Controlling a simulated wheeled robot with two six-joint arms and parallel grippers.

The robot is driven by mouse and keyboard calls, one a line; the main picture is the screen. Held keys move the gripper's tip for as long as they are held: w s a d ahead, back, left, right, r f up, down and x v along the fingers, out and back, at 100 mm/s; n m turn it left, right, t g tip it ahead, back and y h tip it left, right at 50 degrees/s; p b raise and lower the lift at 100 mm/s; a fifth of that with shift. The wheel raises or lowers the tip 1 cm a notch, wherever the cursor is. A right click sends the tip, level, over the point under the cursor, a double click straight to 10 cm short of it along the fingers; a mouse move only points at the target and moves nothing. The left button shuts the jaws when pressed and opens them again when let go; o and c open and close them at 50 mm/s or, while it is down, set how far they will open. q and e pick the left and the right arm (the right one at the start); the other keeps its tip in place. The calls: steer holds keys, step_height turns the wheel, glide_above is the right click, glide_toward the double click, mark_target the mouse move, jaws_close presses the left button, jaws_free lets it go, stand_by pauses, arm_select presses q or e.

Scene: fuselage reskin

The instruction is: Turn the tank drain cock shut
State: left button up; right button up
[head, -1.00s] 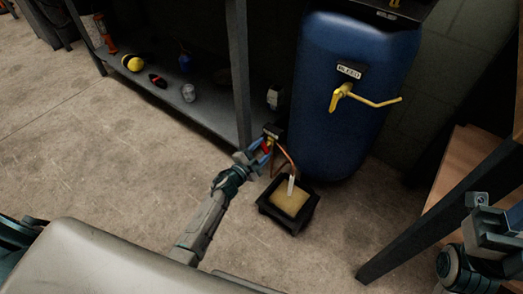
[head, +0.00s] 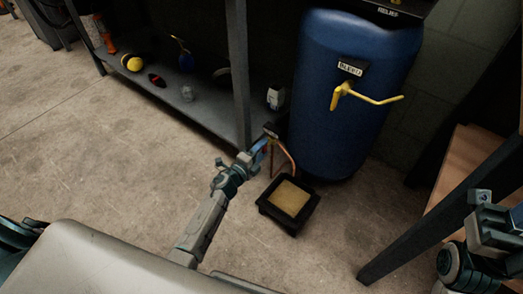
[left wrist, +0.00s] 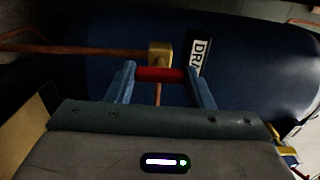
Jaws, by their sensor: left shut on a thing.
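The drain cock has a brass body (left wrist: 160,53) and a red handle (left wrist: 160,75) in the left wrist view. The handle lies crosswise between the blue fingers of my left gripper (left wrist: 160,84), which is shut on it. In the head view my left gripper (head: 262,149) is low beside the blue tank (head: 345,110) and hides most of the cock. A label starting "DRA" (left wrist: 200,55) is beside the cock. A copper pipe (head: 288,158) bends down towards a black tray (head: 268,210). No stream shows at the pipe. My right arm's end (head: 492,228) is at the right edge.
A yellow lever (head: 365,97) under a "BLEED" label sticks out of the tank above. A grey shelf (head: 150,88) with several small items and its post (head: 239,75) stand left of the tank. A table leg (head: 415,225) is at right.

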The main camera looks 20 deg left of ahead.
arm_select(q)
steer(key=shift+f, duration=0.1)
stand_by(0.3)
steer(key=o, duration=1)
steer(key=p+v, duration=0.1)
steer(key=v, duration=0.9)
steer(key=shift+s+p, duration=0.3)
steer(key=shift+s, duration=0.1)
steer(key=shift+a, duration=0.15)
steer(key=shift+s, duration=0.1)
